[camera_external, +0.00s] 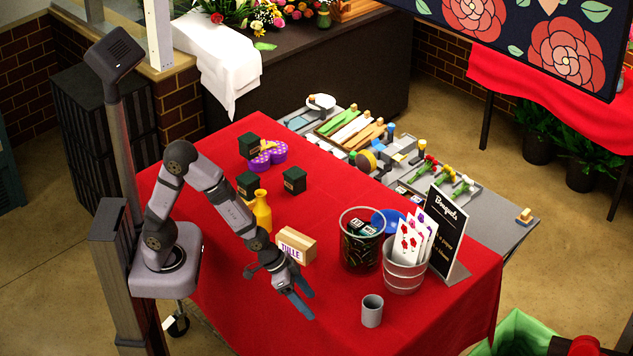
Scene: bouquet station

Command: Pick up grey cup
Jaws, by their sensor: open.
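The grey cup (372,311) stands upright on the red table (222,262) near its front edge, below the mesh basket and the metal bucket. It looks empty from this angle. My gripper (304,301) is open and empty, its blue-grey fingers pointing down and to the right. It is to the left of the cup and apart from it. Its exact height above the cloth is hard to tell.
A dark mesh basket (361,250) and a metal bucket (404,273) with flower cards stand behind the cup. A black sign (446,232), a TULLE box (297,246) and a yellow vase (262,211) are near. The cloth around the cup's front is clear.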

